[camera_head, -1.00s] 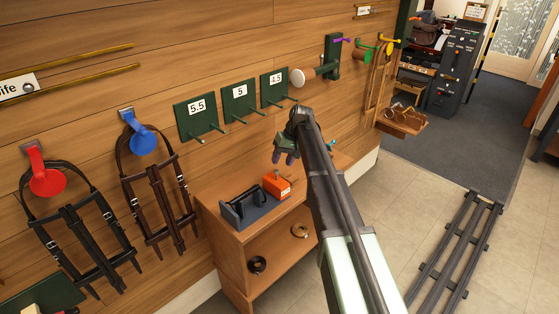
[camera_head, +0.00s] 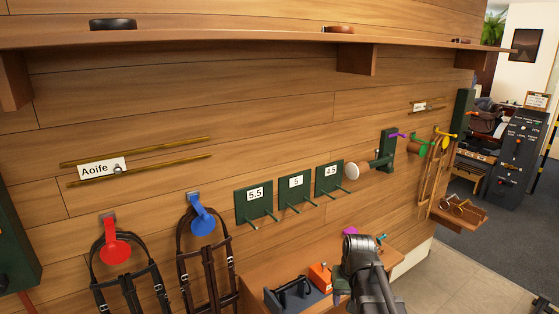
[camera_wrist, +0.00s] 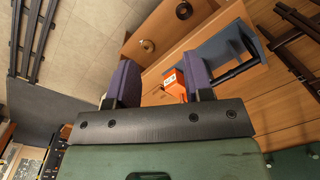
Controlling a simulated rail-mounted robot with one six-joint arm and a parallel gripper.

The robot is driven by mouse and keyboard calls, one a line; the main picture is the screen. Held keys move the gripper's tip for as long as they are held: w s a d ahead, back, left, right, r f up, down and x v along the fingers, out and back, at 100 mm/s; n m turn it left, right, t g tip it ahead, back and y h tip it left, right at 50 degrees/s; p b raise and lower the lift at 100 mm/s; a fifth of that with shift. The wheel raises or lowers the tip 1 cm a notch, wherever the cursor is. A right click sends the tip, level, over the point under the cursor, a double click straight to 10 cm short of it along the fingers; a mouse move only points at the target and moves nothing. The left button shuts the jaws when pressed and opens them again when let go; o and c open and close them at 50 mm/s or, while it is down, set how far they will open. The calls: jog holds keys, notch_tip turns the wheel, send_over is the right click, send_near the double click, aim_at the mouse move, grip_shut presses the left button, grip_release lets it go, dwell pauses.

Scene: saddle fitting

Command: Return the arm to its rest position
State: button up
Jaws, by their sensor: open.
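My gripper (camera_wrist: 158,88) is open in the wrist view, its two dark purple finger pads apart with nothing held between them. Beyond the fingers, the wrist view shows an orange box (camera_wrist: 172,80) and a dark grey tray with a bar (camera_wrist: 213,45) on the wooden cabinet. In the head view my arm rises at the lower right, in front of the cabinet (camera_head: 255,278). The fingers are mostly hidden there by the wrist. The orange box (camera_head: 320,276) and grey tray (camera_head: 291,296) are just left of the arm.
Green boards (camera_head: 296,192) numbered 5.5, 5 and 4.5 with pegs are on the wall. Bridles hang from red (camera_head: 115,248) and blue (camera_head: 202,221) hooks at left. A long shelf (camera_head: 230,36) runs above. A wooden wall tray (camera_head: 458,213) is at right, beyond the arm.

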jog(key=s+a, duration=0.3)
jog(key=s, duration=0.6)
jog(key=shift+s+n+h, duration=0.25)
jog(key=shift+n+h, duration=0.15)
